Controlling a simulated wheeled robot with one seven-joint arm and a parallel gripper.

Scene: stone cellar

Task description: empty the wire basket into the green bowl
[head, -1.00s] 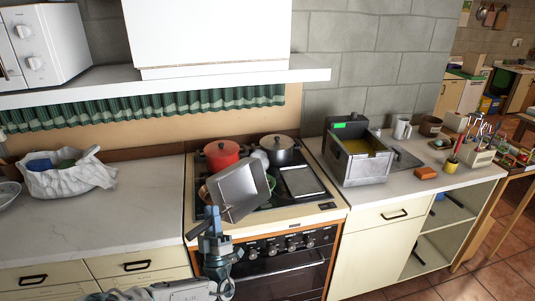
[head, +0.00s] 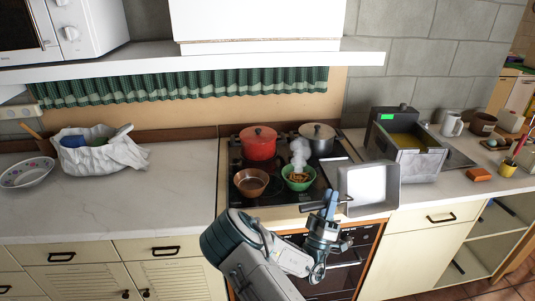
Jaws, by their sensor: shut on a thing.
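My gripper (head: 328,205) is shut on the dark handle of the wire basket (head: 347,190) in the head view. The basket is a grey box held up in front of the stove's right side. Its open side faces me, and its pale inside looks empty. The green bowl (head: 298,185) sits on the stovetop, to the left of the basket and apart from it. Golden-brown pieces (head: 298,175) lie in the bowl, with white steam above them.
A copper-coloured pan (head: 251,182), a red pot (head: 258,143) and a grey pot (head: 318,137) share the stove (head: 279,211). A fryer (head: 418,165) with yellow oil stands on the right counter. The left counter (head: 150,203) has free room.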

